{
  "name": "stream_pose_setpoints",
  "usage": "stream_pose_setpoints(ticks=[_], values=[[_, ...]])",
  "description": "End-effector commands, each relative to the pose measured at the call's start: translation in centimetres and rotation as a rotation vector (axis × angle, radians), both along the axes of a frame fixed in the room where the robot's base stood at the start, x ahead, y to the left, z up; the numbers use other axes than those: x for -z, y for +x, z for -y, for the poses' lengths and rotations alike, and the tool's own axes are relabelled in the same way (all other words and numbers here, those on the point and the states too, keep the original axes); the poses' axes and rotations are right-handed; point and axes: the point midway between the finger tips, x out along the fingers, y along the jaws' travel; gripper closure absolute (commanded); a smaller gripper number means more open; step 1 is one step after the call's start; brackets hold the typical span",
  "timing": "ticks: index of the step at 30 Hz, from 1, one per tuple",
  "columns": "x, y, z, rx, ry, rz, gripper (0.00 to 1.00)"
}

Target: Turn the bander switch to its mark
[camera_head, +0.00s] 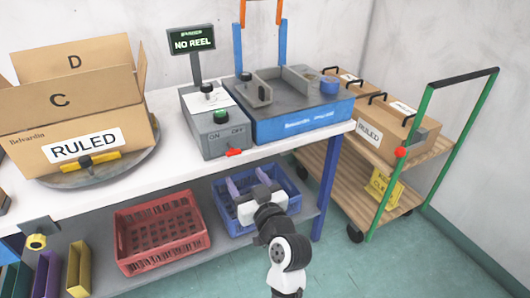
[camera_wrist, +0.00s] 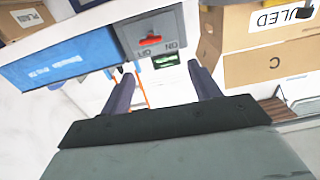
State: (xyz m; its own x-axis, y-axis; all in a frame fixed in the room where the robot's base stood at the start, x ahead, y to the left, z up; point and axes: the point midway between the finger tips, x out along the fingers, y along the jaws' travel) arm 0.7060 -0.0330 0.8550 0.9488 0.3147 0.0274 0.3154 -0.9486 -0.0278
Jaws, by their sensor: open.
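The bander's grey control box (camera_head: 213,125) stands at the right part of the white bench. Its red switch (camera_head: 235,152) is on the front face, below the ON and OFF labels; its handle lies roughly level. I cannot tell which marking is the target. My gripper (camera_head: 247,184) is open and empty, below and in front of the switch, apart from it. Its two purple fingers also frame the wrist view (camera_wrist: 160,72), pointing towards the box.
The blue bander tray (camera_head: 300,120) adjoins the box. A "NO REEL" display (camera_head: 191,40) stands behind. Below are a red crate (camera_head: 165,235) and a blue crate (camera_head: 285,190). A carton labelled RULED (camera_head: 75,130) is at left, a loaded trolley (camera_head: 435,155) at right.

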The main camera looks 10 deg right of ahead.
Motion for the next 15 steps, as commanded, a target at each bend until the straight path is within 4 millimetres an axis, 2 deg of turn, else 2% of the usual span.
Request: stream_pose_setpoints(ticks=[3,7,15], values=[[1.0,-0.3,1.0,0.005,0.0,-0.03,0.38],[0.9,0.8,0.7,0.004,0.0,-0.03,0.38],[0.7,6.0,-1.1,0.003,0.0,-0.03,0.38]])
